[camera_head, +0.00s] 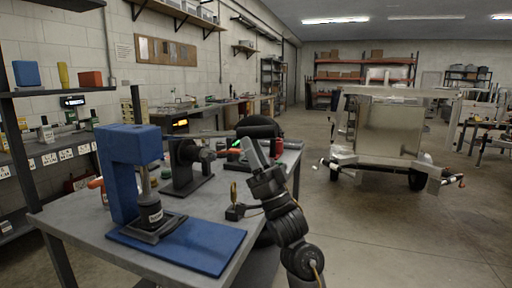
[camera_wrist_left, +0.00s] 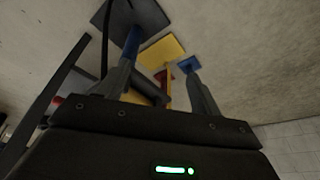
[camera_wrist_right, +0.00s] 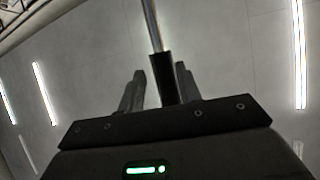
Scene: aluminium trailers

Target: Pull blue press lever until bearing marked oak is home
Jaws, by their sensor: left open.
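The blue press (camera_head: 125,165) stands on the workbench at the left of the head view. Its ram comes down on a dark, labelled piece (camera_head: 152,212) on the press base; the label is too small to read. A grey lever (camera_head: 212,134) runs right from the press head. My right gripper (camera_head: 247,148) is at the lever's outer end. In the right wrist view its fingers are closed on the black grip (camera_wrist_right: 163,80) of a metal rod. My left gripper (camera_wrist_left: 160,85) is open and empty; I cannot make it out in the head view.
A blue plate (camera_head: 205,248) lies at the bench's front. A black bench device (camera_head: 188,170) stands behind the press. A small dark item with a brass part (camera_head: 235,211) is near the right edge. A shelf (camera_head: 50,92) is at left; an aluminium trailer (camera_head: 388,130) stands across open floor.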

